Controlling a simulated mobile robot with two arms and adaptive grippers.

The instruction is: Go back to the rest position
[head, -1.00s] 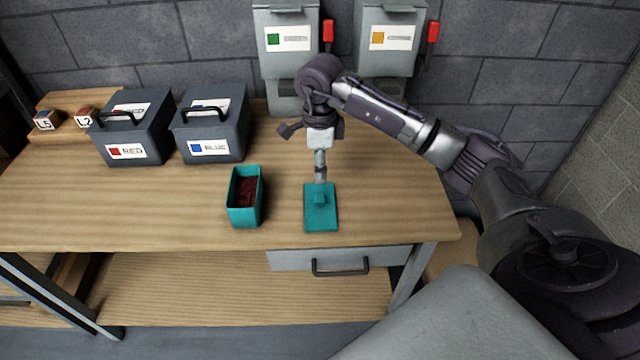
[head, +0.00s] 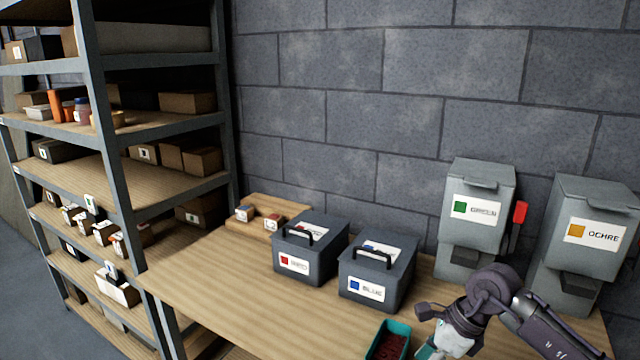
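My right arm comes in at the bottom right, and my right gripper (head: 446,345) is at the bottom edge of the head view. Its fingertips are cut off or too small to read, so I cannot tell whether it is open or shut. A bit of teal shows beside it; I cannot tell whether this is the lid or whether it is held. The teal bin (head: 403,328) with dark red contents is just left of the gripper, partly cut off by the bottom edge. My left gripper is not in view.
A red-labelled box (head: 310,265) and a blue-labelled box (head: 378,290) stand on the wooden workbench (head: 230,290). Green (head: 477,220) and ochre (head: 590,235) dispensers are on the right. A loaded shelf rack (head: 100,120) stands at the left. The bench's left front is clear.

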